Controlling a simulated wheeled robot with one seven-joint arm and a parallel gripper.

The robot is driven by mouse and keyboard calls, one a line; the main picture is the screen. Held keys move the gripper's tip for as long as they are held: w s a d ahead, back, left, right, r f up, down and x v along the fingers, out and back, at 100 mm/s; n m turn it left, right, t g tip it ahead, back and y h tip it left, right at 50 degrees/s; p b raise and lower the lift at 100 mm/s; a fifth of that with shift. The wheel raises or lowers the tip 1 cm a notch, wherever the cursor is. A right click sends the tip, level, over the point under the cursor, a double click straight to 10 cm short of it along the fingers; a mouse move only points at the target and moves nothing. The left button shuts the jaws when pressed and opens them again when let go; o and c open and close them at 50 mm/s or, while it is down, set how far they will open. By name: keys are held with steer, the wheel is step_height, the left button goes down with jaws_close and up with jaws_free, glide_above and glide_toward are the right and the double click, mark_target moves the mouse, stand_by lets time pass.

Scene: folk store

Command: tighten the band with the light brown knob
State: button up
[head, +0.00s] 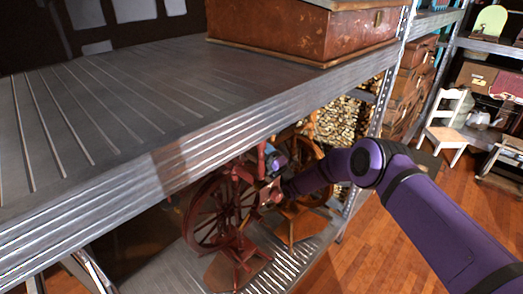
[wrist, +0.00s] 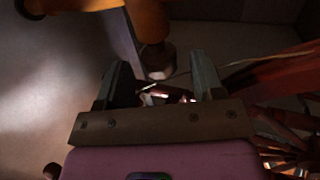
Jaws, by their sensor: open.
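Two spinning wheels stand on the lower shelf in the head view: a dark red one (head: 222,212) in front and a lighter orange-brown one (head: 312,192) behind it. My arm reaches in between them, and my gripper is hard to make out there. In the wrist view my gripper (wrist: 158,62) is open, with its two fingers apart. A turned brown wooden knob (wrist: 158,70) shows between and just beyond the fingertips, in shadow; I cannot tell whether it touches them. An orange-brown wooden part (wrist: 150,20) is above it. The drive band cannot be made out clearly.
A metal shelf board (head: 110,110) lies above the wheels and bears a brown case (head: 300,38). A shelf post (head: 385,80) stands right of them. In the wrist view, reddish wood (wrist: 275,73) is close on the right. The wooden floor at right is partly open.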

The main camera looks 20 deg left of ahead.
steer(key=v, duration=0.8)
steer(key=shift+d+f, duration=0.1)
steer(key=shift+d, duration=0.05)
